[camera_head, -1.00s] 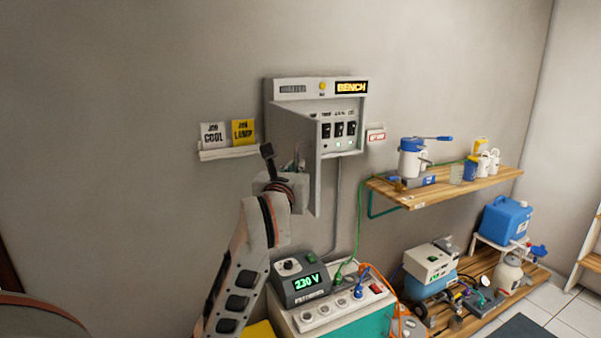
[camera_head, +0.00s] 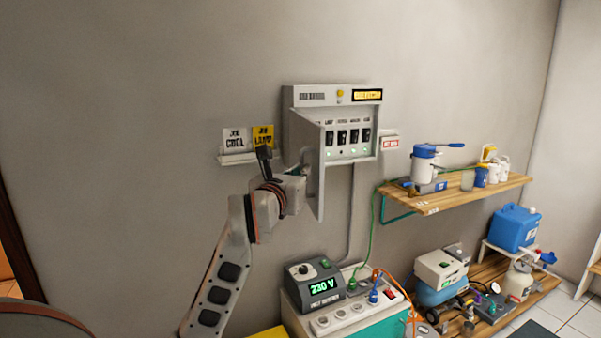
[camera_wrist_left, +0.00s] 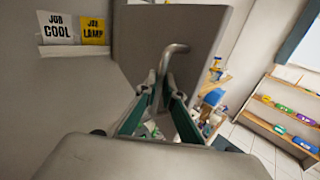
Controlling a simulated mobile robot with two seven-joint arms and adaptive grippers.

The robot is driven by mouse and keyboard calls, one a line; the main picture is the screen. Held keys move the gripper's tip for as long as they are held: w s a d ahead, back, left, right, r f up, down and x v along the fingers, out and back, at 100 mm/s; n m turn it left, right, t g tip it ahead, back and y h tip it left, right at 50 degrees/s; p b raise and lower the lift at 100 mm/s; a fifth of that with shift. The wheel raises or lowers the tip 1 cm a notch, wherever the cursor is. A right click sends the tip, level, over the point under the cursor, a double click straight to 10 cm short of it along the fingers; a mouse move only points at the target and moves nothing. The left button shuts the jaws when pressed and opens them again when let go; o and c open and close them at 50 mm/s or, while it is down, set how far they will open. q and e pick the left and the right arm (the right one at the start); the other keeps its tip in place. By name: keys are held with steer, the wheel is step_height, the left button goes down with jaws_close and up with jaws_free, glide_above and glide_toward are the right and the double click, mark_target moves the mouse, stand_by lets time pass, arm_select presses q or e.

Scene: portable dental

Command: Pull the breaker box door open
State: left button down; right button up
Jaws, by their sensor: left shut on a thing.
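The breaker box (camera_head: 335,95) is on the wall, with a row of breakers (camera_head: 348,137) and small green lights showing inside. Its grey door (camera_head: 316,180) stands swung out from the box on the left side, clearly open. In the left wrist view the door (camera_wrist_left: 205,45) fills the upper middle, with a bent metal handle (camera_wrist_left: 172,53) on it. My left gripper (camera_head: 303,175) is at the door's left face; in the wrist view its fingers (camera_wrist_left: 162,92) are closed around the handle's lower part. My right gripper is not in view.
A small ledge with JOB COOL and JOB LAMP cards (camera_head: 248,140) is on the wall left of the box. A 230 V unit (camera_head: 314,284) sits on a cabinet below. A wooden shelf (camera_head: 460,192) with bottles is to the right.

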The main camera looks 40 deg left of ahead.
arm_select(q)
steer(key=shift+a+r, duration=0.35)
steer(key=shift+a, duration=0.05)
steer(key=c, duration=2.2)
jaws_free()
steer(key=shift+a+f, duration=0.1)
steer(key=shift+o, duration=0.2)
steer(key=v, duration=0.7)
steer(key=shift+s+d+f, duration=0.2)
steer(key=shift+d, duration=0.1)
steer(key=shift+a, duration=0.1)
